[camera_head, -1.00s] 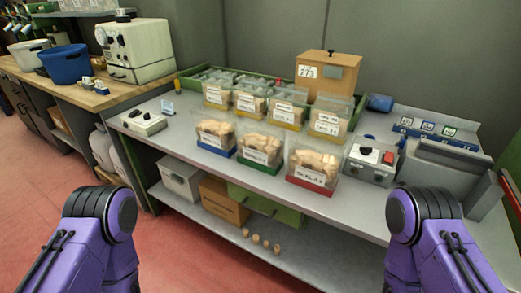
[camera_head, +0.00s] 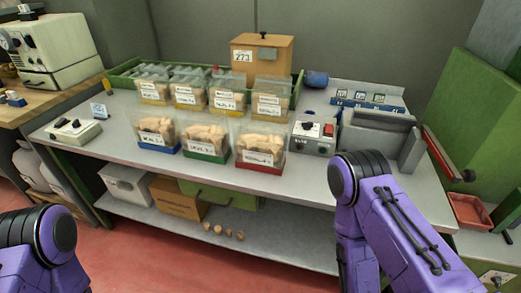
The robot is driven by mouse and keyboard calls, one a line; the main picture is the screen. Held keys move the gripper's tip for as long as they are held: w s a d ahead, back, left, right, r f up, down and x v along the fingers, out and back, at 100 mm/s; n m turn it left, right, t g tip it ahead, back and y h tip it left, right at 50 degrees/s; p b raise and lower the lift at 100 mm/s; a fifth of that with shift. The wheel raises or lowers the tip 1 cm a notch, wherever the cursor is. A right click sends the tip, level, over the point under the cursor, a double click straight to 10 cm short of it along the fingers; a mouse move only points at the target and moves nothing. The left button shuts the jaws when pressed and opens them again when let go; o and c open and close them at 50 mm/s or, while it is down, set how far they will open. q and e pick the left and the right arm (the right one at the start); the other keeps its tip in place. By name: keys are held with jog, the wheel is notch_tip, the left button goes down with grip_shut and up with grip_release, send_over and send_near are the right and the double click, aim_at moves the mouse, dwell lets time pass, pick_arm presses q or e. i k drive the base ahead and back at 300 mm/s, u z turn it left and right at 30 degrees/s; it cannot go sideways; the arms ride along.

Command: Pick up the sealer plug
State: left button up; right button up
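More corks fill the clear labelled bins on the bench top, such as the red-based bin (camera_head: 260,158), the green-based bin (camera_head: 206,154) and the blue-based bin (camera_head: 157,145). Which of these is the sealer plug I cannot tell. My purple left arm shows at the lower left and my purple right arm at the lower right, in front of the bench. Both grippers are out of the picture.
On the grey bench (camera_head: 111,141) stand a wooden box (camera_head: 262,60) marked 273, a switch box (camera_head: 313,137) and a small white device (camera_head: 75,131). The lower shelf (camera_head: 285,243) also holds a white box (camera_head: 127,185) and a brown carton (camera_head: 178,198). Red floor is clear in front.

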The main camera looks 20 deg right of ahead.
aim_at(338, 116)
jog(key=u, duration=1)
jog(key=i, duration=0.3)
jog(key=z, duration=2)
